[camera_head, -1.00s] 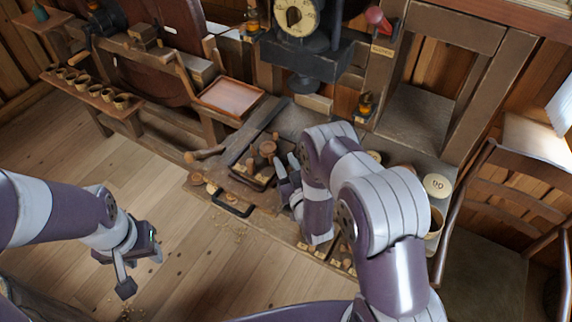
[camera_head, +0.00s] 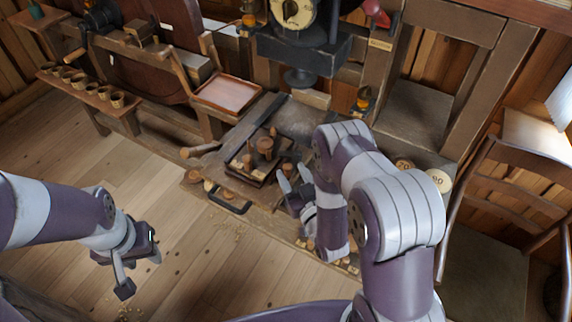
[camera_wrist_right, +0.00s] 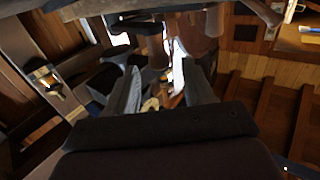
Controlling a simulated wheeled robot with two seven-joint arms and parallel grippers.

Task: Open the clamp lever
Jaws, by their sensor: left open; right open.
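No part is clearly marked as the clamp lever; I cannot tell for certain which one it is. A red-knobbed lever (camera_head: 377,13) shows at the top, right of the dial machine. A wooden handle (camera_head: 200,150) sticks out at the left of the low bench. My right gripper (camera_head: 296,184) is open beside the bench fixture, just right of a turned wooden piece (camera_head: 265,147). Its fingers also show apart in the right wrist view (camera_wrist_right: 163,92), with no held object visible between them. My left gripper (camera_head: 138,266) is open and empty above the floor, far from the bench.
The dial machine (camera_head: 305,50) stands behind the bench. A wooden tray (camera_head: 228,93) and a rack of small cups (camera_head: 95,90) are at the left. A chair (camera_head: 500,185) stands at the right. A dark drawer-style handle (camera_head: 230,203) is at the bench front.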

